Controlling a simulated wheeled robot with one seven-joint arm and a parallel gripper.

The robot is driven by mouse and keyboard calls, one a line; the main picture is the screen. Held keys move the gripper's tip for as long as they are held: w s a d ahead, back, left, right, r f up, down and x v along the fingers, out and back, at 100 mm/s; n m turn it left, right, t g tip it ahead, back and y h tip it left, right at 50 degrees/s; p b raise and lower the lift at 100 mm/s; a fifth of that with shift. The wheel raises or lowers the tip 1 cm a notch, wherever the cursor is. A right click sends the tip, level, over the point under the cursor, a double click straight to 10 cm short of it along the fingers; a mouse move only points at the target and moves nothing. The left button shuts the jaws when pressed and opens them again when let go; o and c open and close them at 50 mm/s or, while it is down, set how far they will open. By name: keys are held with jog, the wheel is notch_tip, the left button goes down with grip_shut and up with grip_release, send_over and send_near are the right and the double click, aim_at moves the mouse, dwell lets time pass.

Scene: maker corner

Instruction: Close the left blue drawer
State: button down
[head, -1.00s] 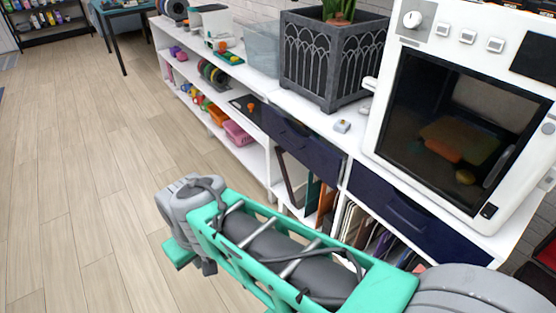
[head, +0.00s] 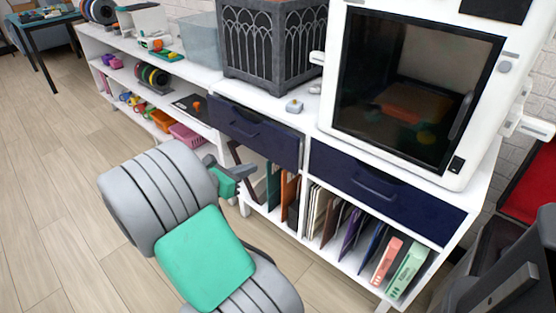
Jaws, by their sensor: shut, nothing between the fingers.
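The left blue drawer (head: 280,147) is a dark navy front with a bar handle, set under the white top of the shelf unit. Its front looks near the shelf's front edge; I cannot tell whether a small gap is left. My gripper (head: 247,172) is small in view, past my grey and teal arm, just in front of and below the drawer's left part. It is shut and empty. I cannot tell whether it touches the drawer. The right blue drawer (head: 420,212) sits beside it and looks flush.
A white machine with a dark glass door (head: 410,85) and a black planter (head: 270,45) stand on the white shelf unit. Folders (head: 345,225) fill the compartments below the drawers. A dark chair (head: 510,275) is at the lower right. Wooden floor (head: 60,190) is clear on the left.

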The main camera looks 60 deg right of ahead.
aim_at(285, 153)
jog(key=b+x, duration=0.1)
jog(key=x, duration=0.3)
jog(key=b+x, duration=0.2)
jog(key=x, duration=0.2)
jog(key=b+x, duration=0.1)
jog(key=x, duration=0.3)
jog(key=shift+s+d+r, duration=0.2)
jog(key=shift+d+r, duration=0.1)
jog(key=shift+d, duration=0.05)
jog(key=shift+d+r, duration=0.1)
jog(key=shift+d, duration=0.2)
